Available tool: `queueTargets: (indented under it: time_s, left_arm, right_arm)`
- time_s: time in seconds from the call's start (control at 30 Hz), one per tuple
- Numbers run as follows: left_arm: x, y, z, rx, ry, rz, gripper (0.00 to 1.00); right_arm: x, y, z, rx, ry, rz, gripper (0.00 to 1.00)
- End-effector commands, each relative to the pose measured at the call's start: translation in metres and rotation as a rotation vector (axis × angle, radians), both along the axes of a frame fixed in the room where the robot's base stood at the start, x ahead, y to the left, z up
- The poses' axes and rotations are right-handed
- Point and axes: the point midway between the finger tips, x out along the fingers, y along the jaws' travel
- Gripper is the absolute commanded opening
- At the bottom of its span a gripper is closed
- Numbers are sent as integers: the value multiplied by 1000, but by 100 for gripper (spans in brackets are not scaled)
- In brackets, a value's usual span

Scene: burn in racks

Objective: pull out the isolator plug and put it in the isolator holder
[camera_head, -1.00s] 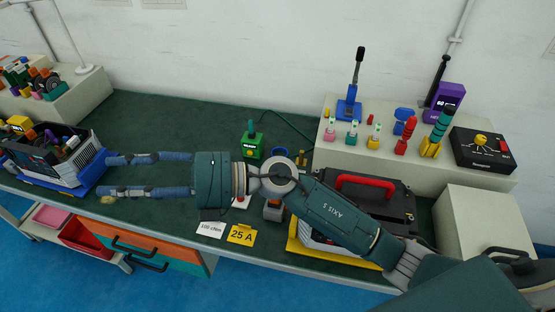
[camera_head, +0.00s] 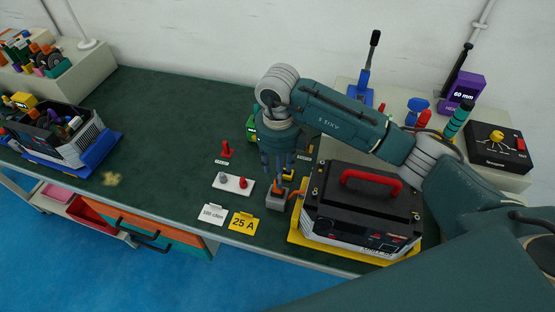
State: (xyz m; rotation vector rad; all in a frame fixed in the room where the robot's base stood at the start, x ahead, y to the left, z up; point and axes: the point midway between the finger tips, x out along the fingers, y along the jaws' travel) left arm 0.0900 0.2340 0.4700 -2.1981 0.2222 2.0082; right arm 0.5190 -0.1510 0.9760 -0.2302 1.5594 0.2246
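One arm of mine comes in from the right, and its gripper (camera_head: 278,172) points down at the middle of the bench. Its fingers look apart. My other gripper is not in view.
A white plate (camera_head: 218,184) with a grey and a red knob lies left of the block. Cards reading 25 A (camera_head: 243,223) and 100 ohm (camera_head: 212,214) lie in front. The black tester (camera_head: 365,204) is close on the right.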

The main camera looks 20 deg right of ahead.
Motion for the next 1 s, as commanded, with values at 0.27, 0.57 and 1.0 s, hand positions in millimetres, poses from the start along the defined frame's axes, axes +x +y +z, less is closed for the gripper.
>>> queueTargets:
  time_s: [0.27,0.57,1.0]
  left_arm:
    - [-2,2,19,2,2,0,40]
    - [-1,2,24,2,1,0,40]
    - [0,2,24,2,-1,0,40]
  right_arm:
    - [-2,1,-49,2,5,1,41]
    - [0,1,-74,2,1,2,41]
    - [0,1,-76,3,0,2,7]
